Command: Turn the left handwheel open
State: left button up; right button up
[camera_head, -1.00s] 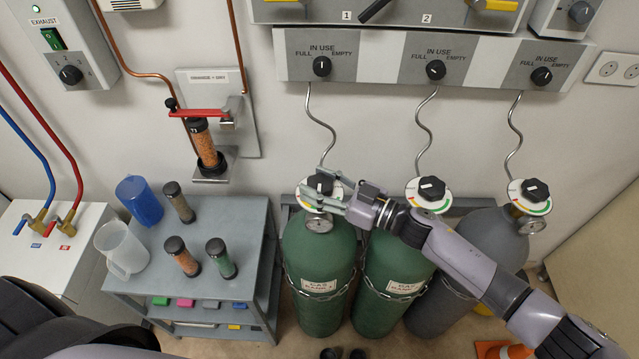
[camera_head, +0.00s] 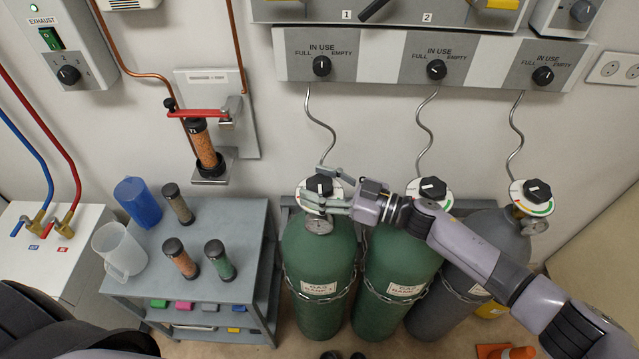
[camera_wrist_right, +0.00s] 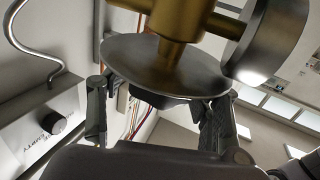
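The left handwheel (camera_head: 320,185) is a black knob with a pale mark, on a white collar atop the left green gas cylinder (camera_head: 318,254). My right gripper (camera_head: 322,189) comes in from the right at the valve, one finger on the far side of the handwheel and one on the near side. In the right wrist view its two fingers (camera_wrist_right: 160,115) stand wide apart, with part of the dark handwheel (camera_wrist_right: 165,98) between them. A round collar disc hides much of the handwheel there. The fingers look open around it; contact cannot be made out. My left gripper is not in view.
A middle green cylinder (camera_head: 398,262) and a grey cylinder (camera_head: 490,235) stand to the right, with my right arm passing over them. A grey cart (camera_head: 215,290) with jugs and sample tubes stands at the left.

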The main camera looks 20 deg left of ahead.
aim_at(320, 183)
jog(key=shift+o, duration=0.9)
jog(key=shift+r, duration=0.1)
notch_tip(320, 183, up, 10)
jog(key=shift+f, duration=0.1)
